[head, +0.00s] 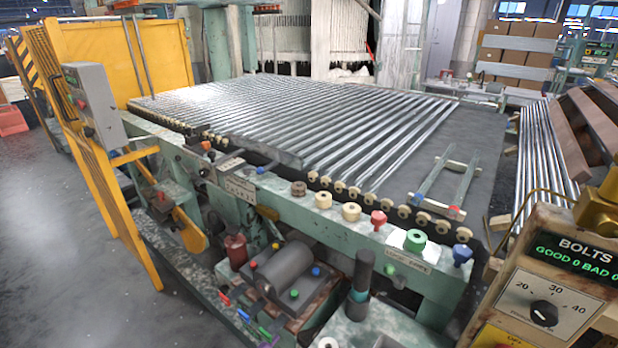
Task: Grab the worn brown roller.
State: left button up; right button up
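A small brown roller (299,188) sits on the green front rail (330,222) of the machine, near the middle of the head view. It is at the left end of a row of small rollers and knobs, beside a cream roller (323,200). It is too small to tell how worn it is. Neither of my grippers is in the head view, and nothing is seen touching the brown roller.
Further along the rail are another cream roller (351,211), a red knob (378,220), a green roller (415,240) and a blue knob (461,255). A bolts control box (548,290) fills the lower right.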

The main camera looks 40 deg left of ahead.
aim_at(300, 191)
jog(key=j+z, duration=0.2)
jog(key=j, duration=0.25)
jog(key=j+z, duration=0.2)
jog(key=j, duration=0.25)
jog(key=k+j+z, duration=0.2)
jog(key=j, duration=0.25)
jog(key=j+z, duration=0.2)
jog(key=j, duration=0.25)
jog(key=k+j+z, duration=0.2)
jog(key=j, duration=0.25)
jog(key=j+z, duration=0.15)
jog(key=j, duration=0.25)
jog(key=k+j+z, duration=0.2)
jog(key=j, duration=0.15)
jog(key=k+j+z, duration=0.2)
jog(key=j, duration=0.15)
